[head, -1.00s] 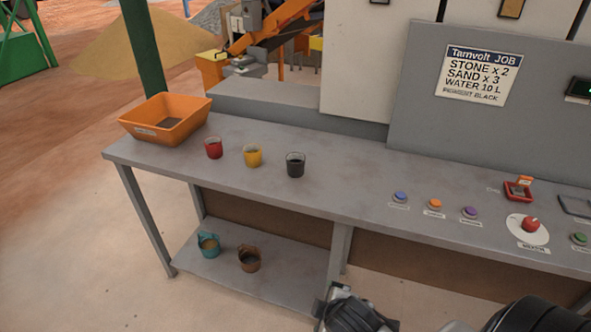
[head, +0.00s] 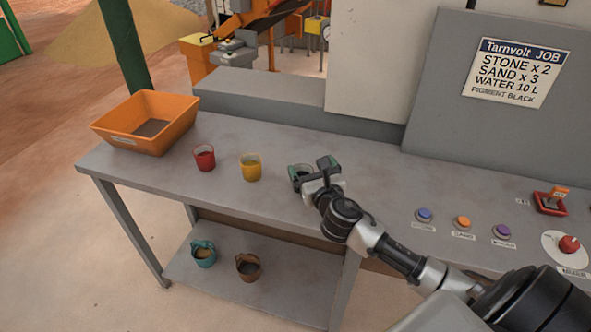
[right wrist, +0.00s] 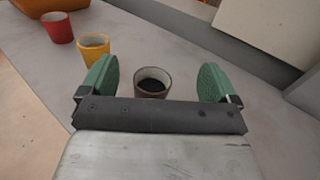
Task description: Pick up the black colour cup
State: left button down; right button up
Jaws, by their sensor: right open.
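The black cup (head: 299,173) stands upright on the grey bench, partly hidden behind my right gripper in the head view. In the right wrist view the cup (right wrist: 152,82) shows dark contents and sits between the two green finger pads, apart from both, its lower part hidden by the gripper body. My right gripper (head: 315,171) is open and empty; it also shows in the right wrist view (right wrist: 157,82). My left gripper is not in view.
A yellow cup (head: 251,167) and a red cup (head: 204,158) stand left of the black cup. An orange bin (head: 167,137) is at the bench's left end. Coloured buttons (head: 463,222) and a red knob (head: 569,243) are at right. A teal bucket (head: 203,254) and a brown one (head: 248,267) sit on the lower shelf.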

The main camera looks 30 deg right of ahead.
jog(key=b, duration=0.2)
send_near(302, 174)
jog(key=shift+a+r, duration=0.15)
jog(key=shift+r, duration=0.4)
jog(key=shift+a+r, duration=0.15)
jog(key=shift+r, duration=0.45)
jog(key=x, duration=0.4)
jog(key=shift+f, duration=0.1)
jog(key=x, duration=0.3)
jog(key=shift+w+f, duration=0.1)
jog(key=shift+w, duration=0.45)
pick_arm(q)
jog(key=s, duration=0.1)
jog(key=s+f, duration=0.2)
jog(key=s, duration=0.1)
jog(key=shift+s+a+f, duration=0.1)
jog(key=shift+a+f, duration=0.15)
pick_arm(e)
jog(key=c, duration=1.2)
